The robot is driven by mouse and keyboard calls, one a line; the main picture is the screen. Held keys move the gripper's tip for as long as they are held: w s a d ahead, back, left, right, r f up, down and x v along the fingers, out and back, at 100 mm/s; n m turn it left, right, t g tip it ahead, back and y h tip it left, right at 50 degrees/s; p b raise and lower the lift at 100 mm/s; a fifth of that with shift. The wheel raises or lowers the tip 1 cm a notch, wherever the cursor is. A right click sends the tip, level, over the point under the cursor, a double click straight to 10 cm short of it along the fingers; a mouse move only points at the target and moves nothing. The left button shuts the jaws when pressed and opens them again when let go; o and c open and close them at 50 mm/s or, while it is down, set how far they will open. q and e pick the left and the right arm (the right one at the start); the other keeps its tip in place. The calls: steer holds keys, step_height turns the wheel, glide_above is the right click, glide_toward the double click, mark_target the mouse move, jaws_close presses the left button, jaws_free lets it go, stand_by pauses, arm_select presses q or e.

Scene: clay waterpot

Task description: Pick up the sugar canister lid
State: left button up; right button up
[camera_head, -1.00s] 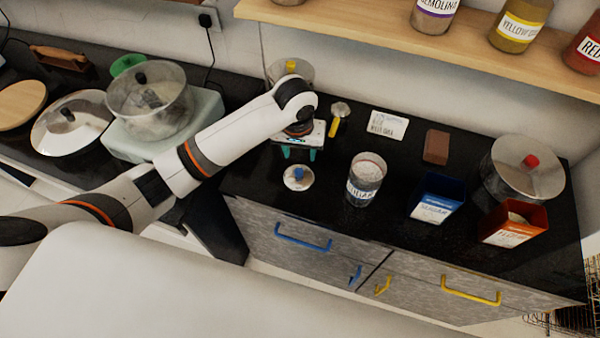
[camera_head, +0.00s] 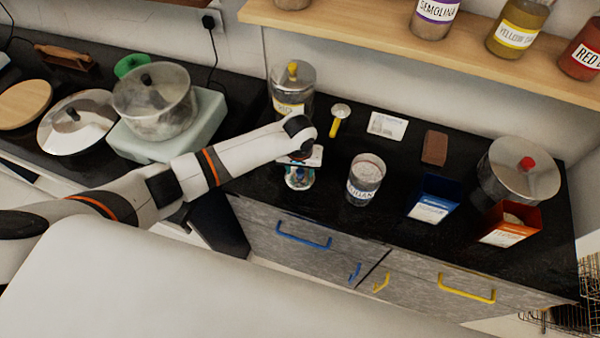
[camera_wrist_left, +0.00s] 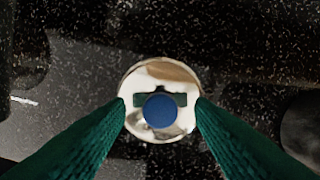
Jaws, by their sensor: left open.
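A small round shiny metal lid with a blue knob (camera_wrist_left: 160,111) lies on the black counter. In the head view the lid (camera_head: 299,184) is partly covered by my left gripper (camera_head: 300,171). In the left wrist view the lid is centred between the two green fingers of my left gripper (camera_wrist_left: 160,103). The fingers are open, with the tips at either side of the rim; I cannot tell whether they touch it. An open glass canister (camera_head: 366,181) with pale contents and a blue-lettered label stands to the right of the lid. My right gripper is out of view.
A blue box (camera_head: 434,198), an orange box (camera_head: 510,225) and a red-knobbed pot (camera_head: 519,170) stand at the right. A yellow-knobbed glass jar (camera_head: 291,82), a yellow-handled scoop (camera_head: 335,127), a card (camera_head: 387,126) and a brown block (camera_head: 434,148) are behind.

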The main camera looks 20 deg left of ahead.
arm_select(q)
steer(key=shift+f, duration=0.35)
jaws_close()
steer(key=shift+r, duration=0.15)
